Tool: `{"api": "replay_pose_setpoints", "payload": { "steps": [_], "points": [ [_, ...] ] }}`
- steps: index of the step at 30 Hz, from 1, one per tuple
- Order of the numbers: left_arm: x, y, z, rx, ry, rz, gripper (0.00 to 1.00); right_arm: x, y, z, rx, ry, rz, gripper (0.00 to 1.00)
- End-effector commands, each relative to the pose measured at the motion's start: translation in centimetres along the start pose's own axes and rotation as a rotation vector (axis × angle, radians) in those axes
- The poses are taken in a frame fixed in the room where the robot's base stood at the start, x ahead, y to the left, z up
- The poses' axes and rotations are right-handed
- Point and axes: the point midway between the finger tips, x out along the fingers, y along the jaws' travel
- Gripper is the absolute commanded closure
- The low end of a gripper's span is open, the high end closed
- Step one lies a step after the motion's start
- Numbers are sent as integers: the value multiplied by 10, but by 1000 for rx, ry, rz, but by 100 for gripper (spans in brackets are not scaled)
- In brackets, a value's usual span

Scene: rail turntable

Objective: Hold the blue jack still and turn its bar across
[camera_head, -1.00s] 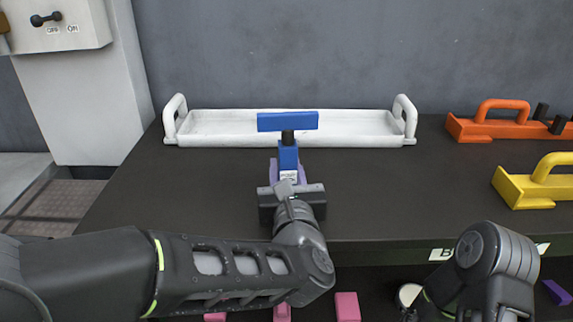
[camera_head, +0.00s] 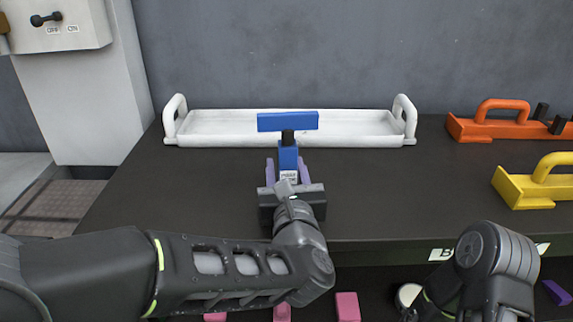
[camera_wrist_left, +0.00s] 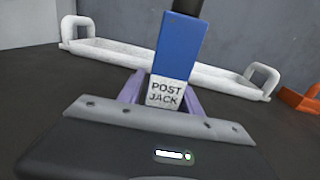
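The blue jack stands upright on the dark bench, with a blue post (camera_head: 288,158) and a white "POST JACK" label (camera_wrist_left: 167,93). Its blue bar (camera_head: 287,121) sits on a black stem above the post and lies left to right in the head view. My left gripper (camera_head: 288,170) is in front of the jack, its purple fingers on either side of the lower post. The fingers look spread, with small gaps beside the post. The wrist view shows the post between them. My right arm is at the lower right; its gripper is not visible.
A white tray (camera_head: 200,140) with two end handles lies behind the jack. An orange tool (camera_head: 490,128) and a yellow tool (camera_head: 530,190) are on the bench at right. Pink blocks (camera_head: 347,306) lie below the front edge. The bench left of the jack is clear.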

Motion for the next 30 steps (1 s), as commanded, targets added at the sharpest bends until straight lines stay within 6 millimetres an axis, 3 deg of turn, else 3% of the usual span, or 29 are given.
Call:
{"api": "replay_pose_setpoints", "payload": {
  "steps": [4,17,23,30],
  "points": [
    [0,0,0,0,0,0,46,0,0,0,0,0,0,64],
    [-10,-1,0,-1,-1,-2,46,0,0,0,0,0,0,64],
    [-41,-1,0,-2,0,-3,46,0,0,0,0,0,0,64],
    [-91,-1,0,0,-2,-4,46,0,0,0,0,0,0,64]
  ]
}}
